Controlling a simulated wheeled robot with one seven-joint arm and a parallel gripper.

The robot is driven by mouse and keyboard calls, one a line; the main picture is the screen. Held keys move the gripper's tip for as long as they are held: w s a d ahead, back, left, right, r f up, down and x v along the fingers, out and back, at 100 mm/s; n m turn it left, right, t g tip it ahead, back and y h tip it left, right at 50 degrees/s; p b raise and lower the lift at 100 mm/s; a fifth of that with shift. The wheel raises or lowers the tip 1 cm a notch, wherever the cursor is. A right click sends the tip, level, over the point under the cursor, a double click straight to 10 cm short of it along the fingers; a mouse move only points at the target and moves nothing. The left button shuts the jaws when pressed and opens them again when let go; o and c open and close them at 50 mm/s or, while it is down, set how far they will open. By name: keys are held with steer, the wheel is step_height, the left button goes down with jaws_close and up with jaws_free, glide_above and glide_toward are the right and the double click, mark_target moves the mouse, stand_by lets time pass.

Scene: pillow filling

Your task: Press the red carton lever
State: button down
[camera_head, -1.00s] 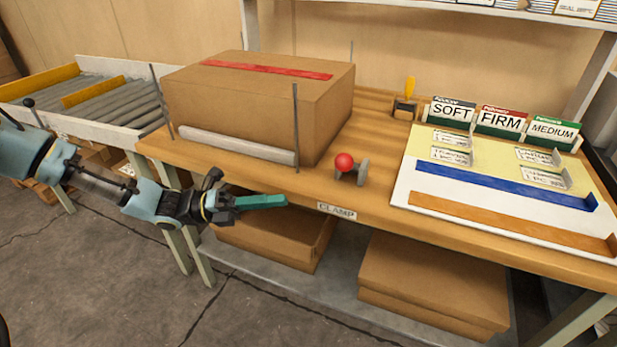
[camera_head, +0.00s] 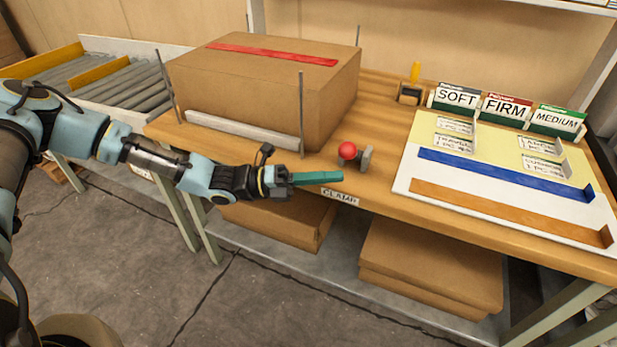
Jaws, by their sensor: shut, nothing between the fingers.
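The red-knobbed lever (camera_head: 347,150) stands on a small grey bracket (camera_head: 365,158) near the front edge of the wooden table, behind the "CLAMP" label (camera_head: 340,197). My gripper (camera_head: 341,176), with long green fingers, is shut and empty. In the picture its tips lie just below the red knob, by the table's front edge; a gap shows between them. A large brown carton (camera_head: 255,88) with red tape on top sits on the table left of the lever, between thin metal posts. A grey bar (camera_head: 242,130) lies along its front.
A yellow-handled device (camera_head: 413,80) stands at the back of the table. SOFT, FIRM and MEDIUM card holders (camera_head: 507,108) and a white board (camera_head: 465,205) fill the right side. A roller conveyor (camera_head: 110,80) is at left. Cartons (camera_head: 430,270) lie on the shelf below.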

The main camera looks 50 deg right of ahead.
steer(key=shift+w+d+r, duration=0.25)
steer(key=shift+d+r, duration=0.1)
steer(key=shift+d, duration=0.15)
steer(key=shift+w+d+r, duration=0.25)
steer(key=shift+d+r, duration=0.05)
steer(key=shift+d, duration=0.15)
steer(key=shift+p, duration=0.3)
steer(key=shift+d+r+n+p, duration=0.15)
steer(key=shift+r+n+p, duration=0.25)
steer(key=shift+p, duration=0.2)
steer(key=shift+w+d+r+t, duration=0.1)
steer(key=shift+r+t, duration=0.05)
steer(key=shift+t, duration=0.15)
steer(key=w+d+r+n+p, duration=0.2)
steer(key=d+r+p, duration=0.2)
steer(key=d+r, duration=0.1)
steer(key=shift+d+r+t+p, duration=0.25)
steer(key=shift+d+t+p, duration=0.05)
steer(key=shift+d+p, duration=0.05)
